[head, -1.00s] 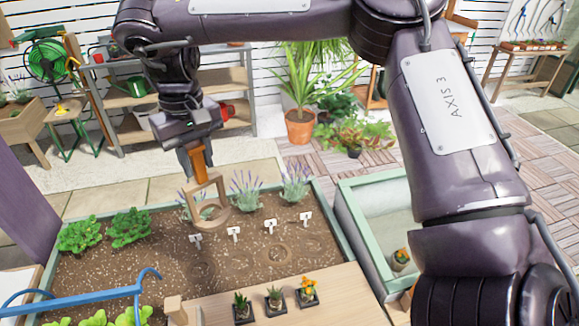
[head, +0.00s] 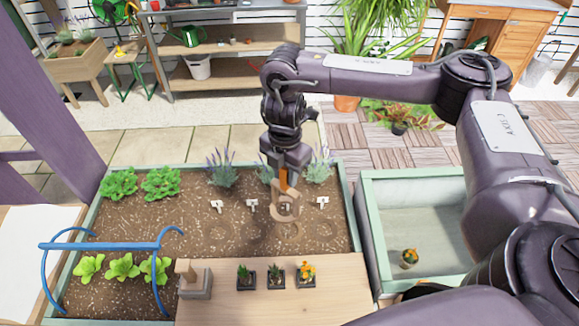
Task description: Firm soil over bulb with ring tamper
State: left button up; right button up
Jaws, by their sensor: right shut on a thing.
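My right gripper (head: 285,172) is shut on the orange-brown handle of a wooden ring tamper (head: 283,212). The tamper hangs upright, ring down, over the soil bed (head: 160,212). Its ring is in front of the third white marker from the left (head: 287,209) and partly hides it. A round mark in the soil (head: 289,230) shows just below the ring. I cannot tell whether the ring touches the soil. Other round marks lie at the second marker (head: 252,204) and the fourth marker (head: 323,201). No bulb is visible. My left gripper is not in view.
Lavender (head: 221,170) grows along the bed's back edge. A blue hooped frame (head: 105,246) spans the lettuces. A green-framed box (head: 420,215) stands right of the bed.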

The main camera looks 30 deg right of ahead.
aim_at(288, 188)
jog(key=shift+s+d+f+n, duration=0.15)
jog(key=shift+s+d+n, duration=0.05)
jog(key=shift+n, duration=0.3)
jog(key=shift+f+n, duration=0.1)
jog(key=shift+n, duration=0.2)
jog(key=shift+s+f+b, duration=0.1)
jog(key=shift+f+b, duration=0.3)
jog(key=shift+f, duration=0.2)
notch_tip(288, 188, down, 4)
jog(key=b, duration=0.3)
jog(key=shift+r+b, duration=0.1)
jog(key=shift+b, duration=0.2)
pick_arm(q)
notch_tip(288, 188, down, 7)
jog(key=b, duration=0.2)
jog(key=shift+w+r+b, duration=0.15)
jog(key=shift+b, duration=0.15)
pick_arm(e)
jog(key=shift+f, duration=2.45)
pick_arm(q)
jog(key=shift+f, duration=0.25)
pick_arm(e)
jog(key=shift+f, duration=0.6)
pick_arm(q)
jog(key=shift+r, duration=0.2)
pick_arm(e)
jog(key=shift+s, duration=0.1)
